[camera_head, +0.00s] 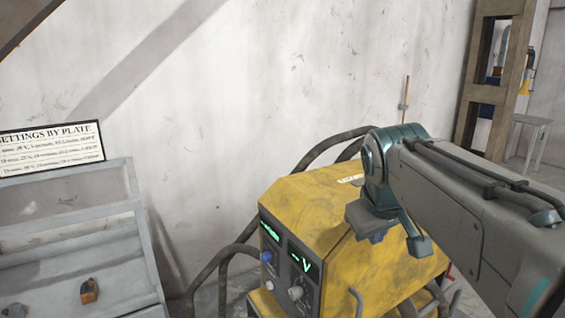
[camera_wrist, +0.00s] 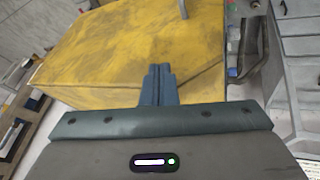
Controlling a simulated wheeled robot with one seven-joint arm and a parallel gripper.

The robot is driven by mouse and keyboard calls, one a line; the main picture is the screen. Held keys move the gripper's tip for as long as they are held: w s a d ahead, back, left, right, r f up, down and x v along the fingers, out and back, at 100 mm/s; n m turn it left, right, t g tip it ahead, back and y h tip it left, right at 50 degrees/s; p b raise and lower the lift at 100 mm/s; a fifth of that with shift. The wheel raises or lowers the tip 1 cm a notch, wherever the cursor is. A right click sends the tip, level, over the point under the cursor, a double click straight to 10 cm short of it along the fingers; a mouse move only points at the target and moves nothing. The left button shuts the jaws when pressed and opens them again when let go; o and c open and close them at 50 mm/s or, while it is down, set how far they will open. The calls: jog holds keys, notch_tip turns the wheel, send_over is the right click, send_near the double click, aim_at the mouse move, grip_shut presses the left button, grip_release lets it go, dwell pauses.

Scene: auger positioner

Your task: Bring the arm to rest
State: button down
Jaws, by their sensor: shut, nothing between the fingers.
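My gripper (camera_wrist: 159,72) is shut with nothing between its fingers, and the two fingers meet in the wrist view. It hangs above the yellow machine's top. In the head view my arm comes in from the right, and my gripper (camera_head: 377,236) points down in front of the yellow machine (camera_head: 330,200). The machine's front panel shows green lit displays and knobs (camera_head: 296,292). The machine's yellow top also fills much of the wrist view (camera_wrist: 100,60). I cannot tell whether the fingertips touch it.
A grey shelf unit (camera_head: 75,235) at the left holds a small orange item (camera_head: 89,291). A settings sign (camera_head: 50,148) stands above it. Dark cables (camera_head: 222,255) loop behind and beside the machine. A wooden frame (camera_head: 495,80) and a small table (camera_head: 525,125) stand back right.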

jog(key=s+a+f+m+g+y, duration=0.1)
jog(key=s+f+m+g, duration=0.1)
jog(key=s+f, duration=1.1)
notch_tip(320, 180, down, 3)
jog(key=shift+s+a+f+m+y, duration=0.2)
jog(key=shift+a+m+y, duration=0.15)
jog(key=shift+m, duration=0.35)
dwell(0.6)
